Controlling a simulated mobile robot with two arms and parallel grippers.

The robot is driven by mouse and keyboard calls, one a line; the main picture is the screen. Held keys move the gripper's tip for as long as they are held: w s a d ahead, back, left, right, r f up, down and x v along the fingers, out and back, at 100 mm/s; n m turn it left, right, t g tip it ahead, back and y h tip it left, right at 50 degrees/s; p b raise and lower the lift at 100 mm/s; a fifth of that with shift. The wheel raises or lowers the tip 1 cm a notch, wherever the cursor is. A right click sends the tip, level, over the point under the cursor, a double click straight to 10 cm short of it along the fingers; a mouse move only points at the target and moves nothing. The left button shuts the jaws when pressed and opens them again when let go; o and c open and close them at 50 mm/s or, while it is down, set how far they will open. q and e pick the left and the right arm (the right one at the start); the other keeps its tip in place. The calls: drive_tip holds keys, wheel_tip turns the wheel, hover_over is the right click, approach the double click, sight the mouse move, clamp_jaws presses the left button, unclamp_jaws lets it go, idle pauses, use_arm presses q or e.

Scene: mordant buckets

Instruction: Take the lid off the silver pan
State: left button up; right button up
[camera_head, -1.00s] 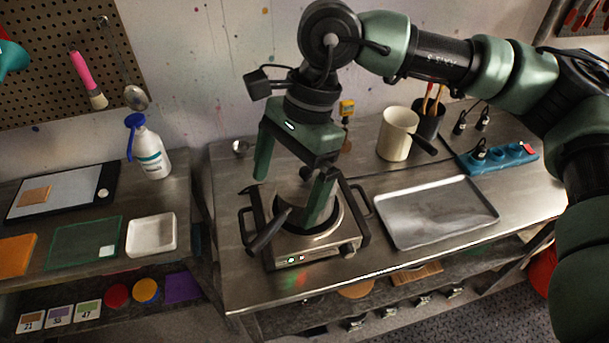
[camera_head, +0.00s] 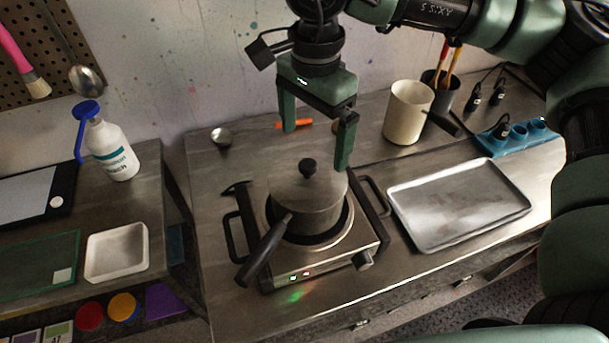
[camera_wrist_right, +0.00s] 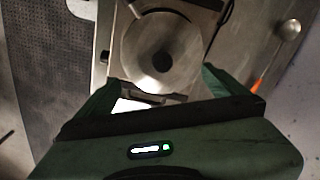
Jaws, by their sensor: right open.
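The silver pan (camera_head: 322,221) stands on a hot plate, its dark handle pointing to the front left. Its silver lid (camera_head: 288,186) with a black knob (camera_head: 308,167) sits on top. The lid also shows in the right wrist view (camera_wrist_right: 150,40), with the knob (camera_wrist_right: 162,62) near its middle. My right gripper (camera_head: 317,148) is open and empty. Its fingers hang above and behind the lid in the head view, apart from the knob. In the right wrist view the gripper (camera_wrist_right: 157,88) has a finger on each side below the knob. My left gripper is not in view.
The hot plate (camera_head: 281,274) has black side handles. A metal tray (camera_head: 460,205) lies to its right. A cream mug (camera_head: 407,112) and a blue power strip (camera_head: 520,137) stand behind. An orange-handled tool (camera_head: 296,124) lies near the wall.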

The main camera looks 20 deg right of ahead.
sight(309, 165)
drive_tip(key=shift+f, duration=0.45)
drive_tip(key=shift+s+f+p, duration=0.1)
drive_tip(key=shift+f+p, duration=0.25)
drive_tip(key=shift+f, duration=0.05)
drive_tip(key=shift+s+a+f+p, duration=0.15)
drive_tip(key=shift+f+p, duration=0.2)
drive_tip(key=f, duration=0.1)
drive_tip(key=f+p, duration=0.1)
drive_tip(key=f, duration=0.1)
drive_tip(key=shift+w+a+f+p, duration=0.25)
drive_tip(key=shift+a+f+p, duration=0.05)
drive_tip(key=shift+f+p, duration=0.05)
drive_tip(key=shift+w+f, duration=0.1)
drive_tip(key=shift+f, duration=0.4)
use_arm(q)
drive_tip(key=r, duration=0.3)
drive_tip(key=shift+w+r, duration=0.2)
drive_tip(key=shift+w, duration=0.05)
use_arm(e)
drive_tip(key=shift+c, duration=0.3)
drive_tip(key=shift+s, duration=0.25)
clamp_jaws()
